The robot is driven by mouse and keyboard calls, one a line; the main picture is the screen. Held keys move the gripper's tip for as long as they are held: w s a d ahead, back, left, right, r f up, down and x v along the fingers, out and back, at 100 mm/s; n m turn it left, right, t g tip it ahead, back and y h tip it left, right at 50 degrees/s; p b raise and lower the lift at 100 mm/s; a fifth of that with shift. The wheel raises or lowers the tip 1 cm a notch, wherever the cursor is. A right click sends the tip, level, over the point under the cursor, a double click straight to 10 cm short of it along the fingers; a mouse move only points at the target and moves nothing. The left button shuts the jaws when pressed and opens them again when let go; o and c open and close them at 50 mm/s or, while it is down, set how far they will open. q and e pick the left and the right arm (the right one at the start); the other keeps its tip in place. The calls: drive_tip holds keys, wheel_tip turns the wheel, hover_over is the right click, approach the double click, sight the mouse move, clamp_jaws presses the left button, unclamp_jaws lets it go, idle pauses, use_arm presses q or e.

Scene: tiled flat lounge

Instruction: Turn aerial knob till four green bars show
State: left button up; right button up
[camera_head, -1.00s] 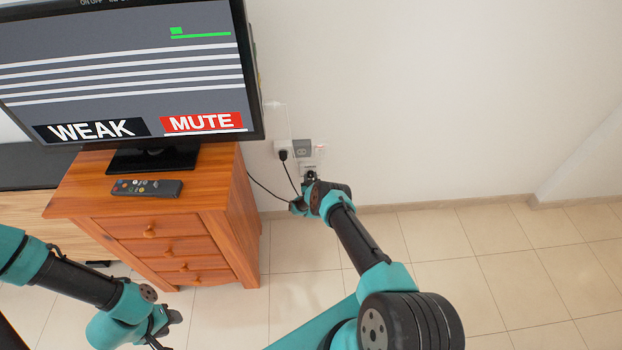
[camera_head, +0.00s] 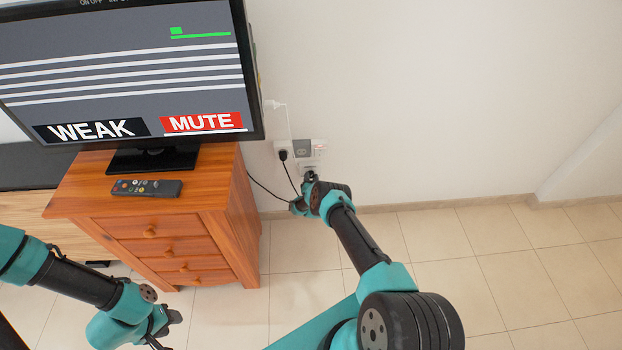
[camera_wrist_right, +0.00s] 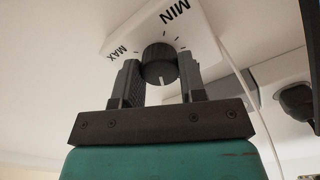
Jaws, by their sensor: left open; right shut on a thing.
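The aerial knob (camera_wrist_right: 160,62) is a dark ridged dial with a white pointer line, on a white wall plate (camera_wrist_right: 190,18) marked MIN and MAX. In the right wrist view my right gripper (camera_wrist_right: 160,80) has one finger on each side of the knob and is shut on it. In the head view my right gripper (camera_head: 308,182) is at the wall sockets and covers the knob. The TV screen (camera_head: 120,65) shows a small green block and a green line above several white lines, with "WEAK" and "MUTE". My left gripper (camera_head: 165,325) is open and empty, low in front of the dresser.
A wooden dresser (camera_head: 215,210) carries the TV and a remote (camera_head: 146,188). A white adapter and a black plug (camera_head: 283,155) are at the wall, with cables hanging beside the dresser. The tiled floor (camera_head: 500,270) on the right is clear.

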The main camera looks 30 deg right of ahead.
drive_tip(key=m, duration=0.3)
drive_tip(key=shift+m, duration=0.3)
idle(0.4)
drive_tip(key=o, duration=0.9)
drive_tip(key=shift+s, duration=0.1)
drive_tip(key=v, duration=1.7)
drive_tip(key=shift+a, duration=0.15)
